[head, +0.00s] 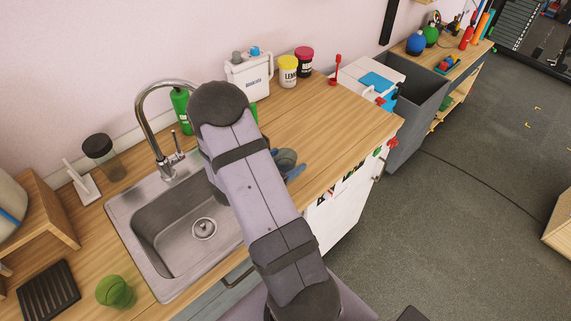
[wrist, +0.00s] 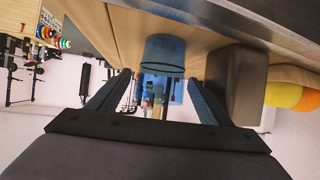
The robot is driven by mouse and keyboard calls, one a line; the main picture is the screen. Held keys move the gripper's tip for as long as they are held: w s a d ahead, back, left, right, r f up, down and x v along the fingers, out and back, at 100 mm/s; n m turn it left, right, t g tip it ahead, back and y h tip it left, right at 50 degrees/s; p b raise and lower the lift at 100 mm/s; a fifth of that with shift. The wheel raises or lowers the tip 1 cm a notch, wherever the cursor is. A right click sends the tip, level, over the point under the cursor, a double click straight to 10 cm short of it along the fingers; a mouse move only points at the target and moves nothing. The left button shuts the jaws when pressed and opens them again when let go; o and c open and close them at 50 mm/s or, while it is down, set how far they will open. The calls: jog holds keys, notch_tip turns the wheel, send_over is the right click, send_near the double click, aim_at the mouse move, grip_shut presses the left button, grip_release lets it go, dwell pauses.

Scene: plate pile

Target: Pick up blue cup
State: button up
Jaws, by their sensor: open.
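The blue cup (wrist: 165,52) is see-through and shows in the wrist view, at the top middle. My gripper (wrist: 160,78) is open, with one finger on each side of the picture and the cup ahead, between the lines of the two fingertips. I cannot tell whether either finger touches the cup. In the head view my arm covers most of the gripper. A small blue-grey patch shows just right of the arm over the counter, and I cannot tell cup from gripper there.
The wooden counter (head: 335,135) is mostly clear right of my arm. A steel sink (head: 160,225) with a tall faucet (head: 143,110) lies to the left. A white jug (head: 248,80), a yellow jar (head: 288,72) and a dark red jar (head: 304,62) stand along the wall.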

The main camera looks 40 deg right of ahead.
jog(key=shift+d, duration=0.15)
jog(key=c, duration=1)
jog(key=shift+r, duration=0.1)
jog(key=shift+c, duration=0.2)
notch_tip(320, 180, up, 10)
jog(key=b, duration=0.1)
